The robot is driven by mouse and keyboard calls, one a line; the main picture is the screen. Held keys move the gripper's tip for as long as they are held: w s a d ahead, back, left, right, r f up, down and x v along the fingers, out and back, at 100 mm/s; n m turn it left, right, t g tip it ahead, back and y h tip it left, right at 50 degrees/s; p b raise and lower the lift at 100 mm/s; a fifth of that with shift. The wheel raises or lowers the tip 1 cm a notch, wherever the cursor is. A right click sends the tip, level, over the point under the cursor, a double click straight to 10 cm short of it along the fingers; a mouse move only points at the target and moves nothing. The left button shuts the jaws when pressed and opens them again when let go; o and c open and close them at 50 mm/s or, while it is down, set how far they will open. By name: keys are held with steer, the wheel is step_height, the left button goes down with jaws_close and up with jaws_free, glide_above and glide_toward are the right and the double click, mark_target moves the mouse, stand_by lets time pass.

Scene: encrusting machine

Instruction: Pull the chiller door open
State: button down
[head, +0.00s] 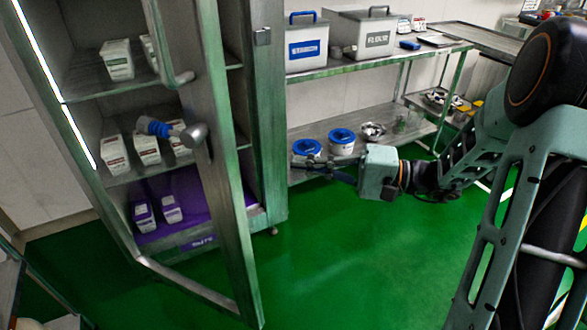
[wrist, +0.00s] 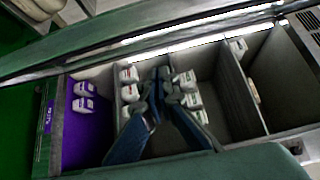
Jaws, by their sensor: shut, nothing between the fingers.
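The chiller (head: 265,120) is a tall metal cabinet with a lit strip and shelves at the left of the head view. Its metal-framed door (head: 225,200) stands swung out toward me, its free edge apart from the cabinet's right post. A grey handle part (head: 195,133) is on the door near a blue piece; its exact shape is unclear. My gripper (head: 310,164) is right of the door and cabinet, pointing left, shut and empty. In the wrist view its fingertips (wrist: 161,74) meet in front of the chiller's interior, with no door handle between them.
White cartons (head: 117,160) and purple-labelled cartons (head: 171,208) stand on the chiller shelves. A metal rack (head: 300,118) to the right holds bins and blue-lidded tubs (head: 341,141). The green floor (head: 350,270) in front is clear.

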steer(key=s+a, duration=0.3)
steer(key=a, duration=0.6)
steer(key=shift+b, duration=0.3)
steer(key=shift+s, duration=0.1)
